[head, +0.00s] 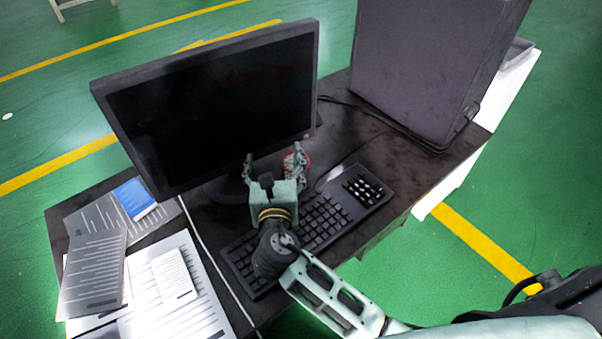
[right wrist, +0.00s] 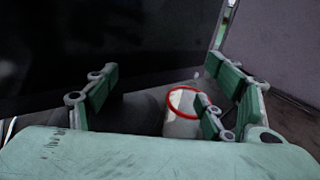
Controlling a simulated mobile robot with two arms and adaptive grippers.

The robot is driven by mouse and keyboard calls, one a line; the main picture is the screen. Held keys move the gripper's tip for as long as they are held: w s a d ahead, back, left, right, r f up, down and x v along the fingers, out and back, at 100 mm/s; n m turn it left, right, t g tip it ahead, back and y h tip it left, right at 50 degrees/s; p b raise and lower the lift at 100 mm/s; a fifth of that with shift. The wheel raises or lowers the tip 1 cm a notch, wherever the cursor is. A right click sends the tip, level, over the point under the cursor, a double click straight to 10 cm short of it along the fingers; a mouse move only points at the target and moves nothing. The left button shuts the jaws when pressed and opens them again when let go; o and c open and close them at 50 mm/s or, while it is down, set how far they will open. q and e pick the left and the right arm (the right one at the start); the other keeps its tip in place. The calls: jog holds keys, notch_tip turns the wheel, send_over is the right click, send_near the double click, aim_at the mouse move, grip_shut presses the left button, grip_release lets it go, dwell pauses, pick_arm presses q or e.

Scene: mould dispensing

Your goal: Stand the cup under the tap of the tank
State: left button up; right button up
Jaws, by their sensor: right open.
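A white cup with a red rim (right wrist: 180,126) stands on the dark desk in the right wrist view. It is nearer the right finger, which covers part of its right side. In the head view only bits of the cup's red (head: 289,165) show behind the right finger of my right gripper (head: 273,157). My right gripper is open, above the keyboard and in front of the monitor, with its fingers pointing toward the cup. It also shows in the right wrist view (right wrist: 155,84). No tank or tap is in view. My left gripper is not in view.
A large monitor (head: 215,105) stands close behind the gripper. A keyboard (head: 318,222) lies below it. A dark computer case (head: 425,60) stands at the back right. Papers (head: 180,300) and a blue booklet (head: 135,198) cover the desk's left part. Bare desk (head: 415,175) shows at right.

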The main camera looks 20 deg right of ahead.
jog(key=s+d+f+g, duration=0.1)
jog(key=s+d+f+m+g+h, duration=0.1)
jog(key=f, duration=0.1)
jog(key=s+d+f+m+g+h, duration=0.1)
jog(key=f, duration=0.1)
jog(key=shift+s+f, duration=0.15)
jog(key=shift+s, duration=0.05)
jog(key=x, duration=0.7)
jog(key=shift+w+d+f, duration=0.15)
jog(key=shift+w+f, duration=0.15)
jog(key=shift+c, duration=0.3)
jog(key=c, duration=1.1)
jog(key=shift+r, duration=0.15)
jog(key=shift+c, duration=0.2)
